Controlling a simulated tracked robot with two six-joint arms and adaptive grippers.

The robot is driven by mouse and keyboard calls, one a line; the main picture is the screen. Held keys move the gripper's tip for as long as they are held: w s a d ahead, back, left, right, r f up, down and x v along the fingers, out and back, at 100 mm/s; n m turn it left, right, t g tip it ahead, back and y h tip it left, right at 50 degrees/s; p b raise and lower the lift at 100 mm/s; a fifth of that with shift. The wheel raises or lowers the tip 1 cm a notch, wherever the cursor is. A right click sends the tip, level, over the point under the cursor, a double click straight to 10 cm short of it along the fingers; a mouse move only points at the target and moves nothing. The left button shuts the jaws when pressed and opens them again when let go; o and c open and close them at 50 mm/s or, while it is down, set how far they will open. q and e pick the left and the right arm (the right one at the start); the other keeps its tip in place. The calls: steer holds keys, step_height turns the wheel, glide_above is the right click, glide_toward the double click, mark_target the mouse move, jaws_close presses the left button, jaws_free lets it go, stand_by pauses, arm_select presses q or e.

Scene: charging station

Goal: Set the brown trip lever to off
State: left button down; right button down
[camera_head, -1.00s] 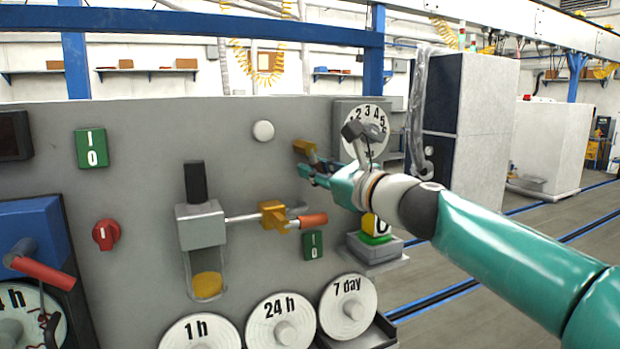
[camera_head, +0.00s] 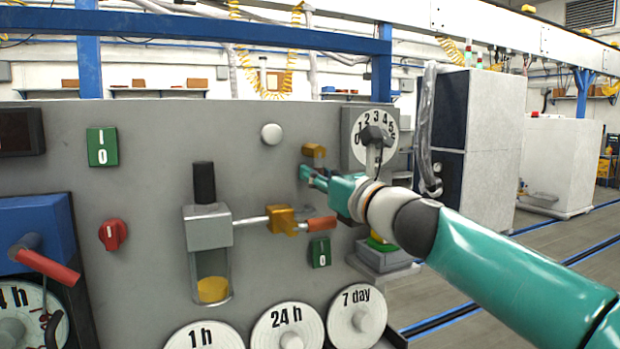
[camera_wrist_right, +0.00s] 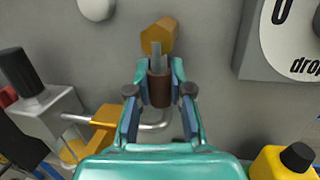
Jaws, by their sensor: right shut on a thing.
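The brown trip lever (camera_wrist_right: 159,90) shows in the right wrist view as a brown grip on a grey rod. The rod hangs down from an orange-yellow mount (camera_wrist_right: 158,36) on the grey panel. In the head view the mount (camera_head: 314,151) sits on the panel's right part, and the gripper hides most of the lever. My right gripper (camera_head: 309,177) is just below the mount. In the wrist view, its fingers (camera_wrist_right: 160,97) are shut on the brown grip, one on each side. My left gripper is not in view.
A numbered dial (camera_head: 378,133) is close on the right. Round dials (camera_head: 357,316) line the lower panel. A green switch (camera_head: 320,252) sits below the gripper.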

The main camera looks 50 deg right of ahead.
steer(key=shift+w+f, duration=0.15)
steer(key=shift+f, duration=0.2)
steer(key=c, duration=1.1)
jaws_free()
steer(key=shift+o, duration=0.3)
steer(key=shift+r, duration=0.15)
steer(key=v, duration=1.2)
